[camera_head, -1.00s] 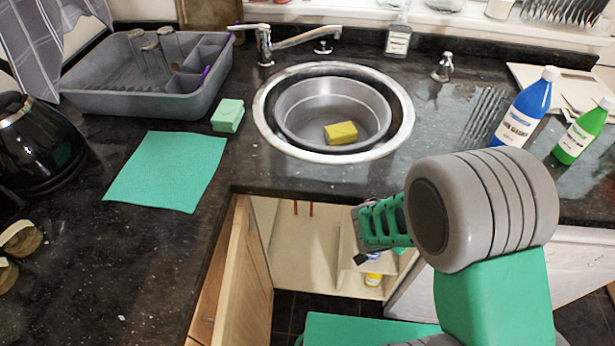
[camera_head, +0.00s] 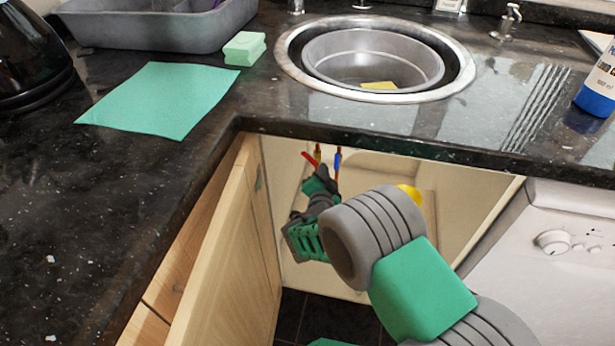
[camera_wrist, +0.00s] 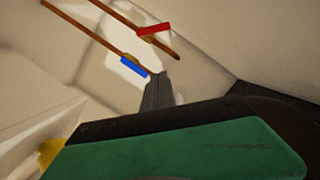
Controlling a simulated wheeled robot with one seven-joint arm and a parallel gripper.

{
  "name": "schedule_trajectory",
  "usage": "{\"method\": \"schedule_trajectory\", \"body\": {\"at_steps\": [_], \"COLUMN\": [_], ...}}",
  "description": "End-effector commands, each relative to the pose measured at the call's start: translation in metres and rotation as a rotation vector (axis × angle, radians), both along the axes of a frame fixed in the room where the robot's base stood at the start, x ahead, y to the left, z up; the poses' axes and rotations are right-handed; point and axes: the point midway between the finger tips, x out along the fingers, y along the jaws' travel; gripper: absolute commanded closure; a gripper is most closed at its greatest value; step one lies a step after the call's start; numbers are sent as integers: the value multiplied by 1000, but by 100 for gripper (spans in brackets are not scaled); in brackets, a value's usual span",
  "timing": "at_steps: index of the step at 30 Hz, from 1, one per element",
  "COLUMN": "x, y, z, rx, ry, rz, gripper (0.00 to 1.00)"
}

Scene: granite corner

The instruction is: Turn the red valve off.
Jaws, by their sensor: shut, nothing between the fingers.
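The red valve (camera_head: 311,159) is a small red lever on a copper pipe inside the open cupboard under the sink. In the wrist view the red lever (camera_wrist: 154,29) lies at a slant across its pipe. A blue valve (camera_head: 338,161) is on the pipe beside it; in the wrist view the blue lever (camera_wrist: 133,67) lies along its pipe. My gripper (camera_head: 320,174) is inside the cupboard, just below the levers. Its dark fingertips (camera_wrist: 158,92) are shut and empty, near the blue lever's end and further from the red one. Whether they touch the blue lever cannot be told.
The wooden cupboard door (camera_head: 228,262) stands open left of my arm. The dark worktop edge (camera_head: 400,146) runs above the arm. A white appliance (camera_head: 560,250) stands at the right. A yellow item (camera_head: 411,196) shows behind my arm, partly hidden.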

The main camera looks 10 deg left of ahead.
Motion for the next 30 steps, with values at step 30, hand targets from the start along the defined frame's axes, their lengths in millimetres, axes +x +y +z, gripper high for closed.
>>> {"method": "schedule_trajectory", "body": {"at_steps": [30], "x": [99], "y": [57], "z": [-45], "rx": [28], "ry": [-26], "rz": [18], "gripper": [100]}}
